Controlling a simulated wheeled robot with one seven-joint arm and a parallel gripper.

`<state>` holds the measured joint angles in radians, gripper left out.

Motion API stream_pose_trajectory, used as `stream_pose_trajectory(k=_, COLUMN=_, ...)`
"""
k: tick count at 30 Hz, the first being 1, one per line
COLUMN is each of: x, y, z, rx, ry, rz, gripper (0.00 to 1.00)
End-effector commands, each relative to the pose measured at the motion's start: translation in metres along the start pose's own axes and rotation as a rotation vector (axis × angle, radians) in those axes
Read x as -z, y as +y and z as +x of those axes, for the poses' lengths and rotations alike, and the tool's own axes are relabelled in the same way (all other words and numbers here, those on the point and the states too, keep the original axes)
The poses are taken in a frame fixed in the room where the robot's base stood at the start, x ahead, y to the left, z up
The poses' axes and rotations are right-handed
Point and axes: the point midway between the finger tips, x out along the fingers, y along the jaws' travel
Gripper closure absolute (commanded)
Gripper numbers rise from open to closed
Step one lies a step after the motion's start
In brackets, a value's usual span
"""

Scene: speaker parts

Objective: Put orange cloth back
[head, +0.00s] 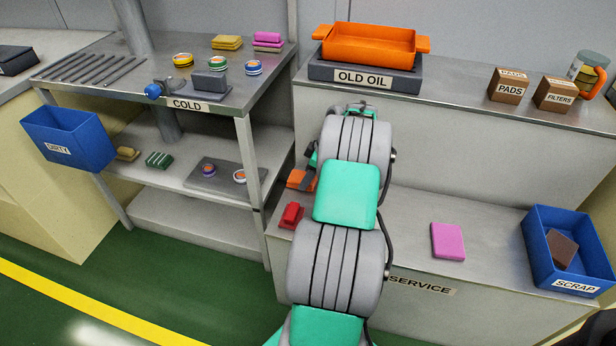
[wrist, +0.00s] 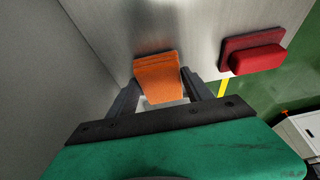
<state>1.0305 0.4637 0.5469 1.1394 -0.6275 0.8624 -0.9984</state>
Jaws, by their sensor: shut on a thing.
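The orange cloth (wrist: 157,70) is between the two dark fingers of my gripper (wrist: 160,86) in the wrist view. My gripper is shut on it, at the grey service bench surface beside a grey wall. I cannot tell whether the cloth still touches the bench. In the head view a part of the orange cloth (head: 297,180) shows at the left end of the service bench, left of my arm. My arm hides most of the gripper there.
A pink cloth (head: 448,241) and the blue SCRAP bin (head: 540,232) are to the right. Yellow (head: 227,42) and pink cloths (head: 267,38) lie on the COLD table (head: 130,88). The blue DIRTY bin (head: 70,135) hangs left.

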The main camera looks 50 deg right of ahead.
Motion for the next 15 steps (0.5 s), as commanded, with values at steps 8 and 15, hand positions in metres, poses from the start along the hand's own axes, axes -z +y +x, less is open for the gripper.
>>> stream_pose_trajectory(k=8, x=-0.0016, y=-0.0003, z=0.0032, rx=0.001, ry=0.000, rz=0.001, gripper=0.29)
stream_pose_trajectory(k=15, x=-0.0016, y=-0.0004, z=0.0031, rx=0.001, ry=0.000, rz=0.001, gripper=0.20)
